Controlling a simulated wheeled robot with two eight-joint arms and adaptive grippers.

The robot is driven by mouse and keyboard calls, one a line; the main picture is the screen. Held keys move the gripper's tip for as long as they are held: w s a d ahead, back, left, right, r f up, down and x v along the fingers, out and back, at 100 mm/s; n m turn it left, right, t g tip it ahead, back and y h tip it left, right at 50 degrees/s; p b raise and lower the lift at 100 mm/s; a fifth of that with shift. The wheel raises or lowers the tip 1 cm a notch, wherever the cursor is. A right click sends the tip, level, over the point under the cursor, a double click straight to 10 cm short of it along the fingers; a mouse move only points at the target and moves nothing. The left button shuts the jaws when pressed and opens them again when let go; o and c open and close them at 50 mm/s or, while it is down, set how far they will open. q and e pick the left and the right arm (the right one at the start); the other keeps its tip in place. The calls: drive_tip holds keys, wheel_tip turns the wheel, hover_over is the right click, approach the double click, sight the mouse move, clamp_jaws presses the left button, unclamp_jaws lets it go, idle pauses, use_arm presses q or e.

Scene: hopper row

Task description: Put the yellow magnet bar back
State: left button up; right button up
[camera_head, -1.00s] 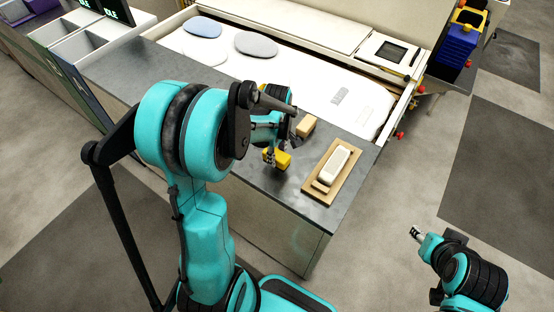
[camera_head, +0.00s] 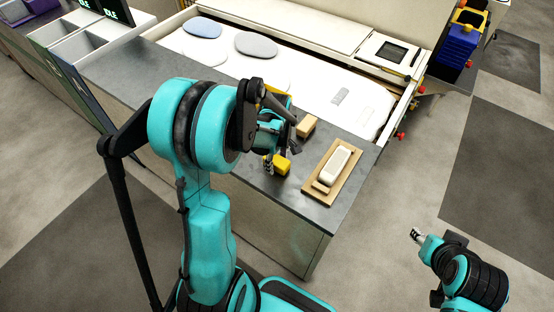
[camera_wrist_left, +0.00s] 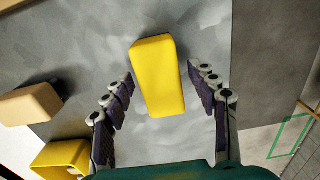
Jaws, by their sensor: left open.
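The yellow magnet bar (camera_head: 283,165) lies on the grey counter near its front edge. In the left wrist view the yellow magnet bar (camera_wrist_left: 158,76) is a plain block between the spread fingers, with a gap on each side. My left gripper (camera_head: 281,157) is open over the bar; it also shows in the left wrist view (camera_wrist_left: 166,100). A yellow hollow holder (camera_wrist_left: 62,160) stands at the lower left of that view, and my arm mostly hides it in the head view. My right gripper (camera_head: 417,236) is over the floor at the right, too small to judge.
A tan block (camera_head: 307,126) sits behind the bar. A wooden tray (camera_head: 345,184) with a white block (camera_head: 334,163) lies to the right. A white bed with flat pads (camera_head: 256,44) is behind the counter. Blue stacked bins (camera_head: 458,44) stand far right.

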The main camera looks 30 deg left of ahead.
sight(277, 159)
use_arm(q)
wheel_tip(277, 159, up, 12)
drive_tip(key=p, duration=0.2)
drive_tip(key=s+d+r+m+t, duration=0.3)
drive_tip(key=s+d+m, duration=0.2)
drive_tip(key=m, duration=0.3)
drive_tip(key=s+d+r+m+t, duration=0.3)
drive_tip(key=s+d+m+t, duration=0.1)
drive_tip(key=m, duration=0.5)
drive_tip(key=shift+s+d, duration=0.75)
drive_tip(key=shift+s, duration=0.25)
drive_tip(key=shift+f, duration=0.15)
wheel_tip(277, 159, down, 14)
drive_tip(key=b, duration=1.3)
drive_tip(key=shift+r, duration=0.25)
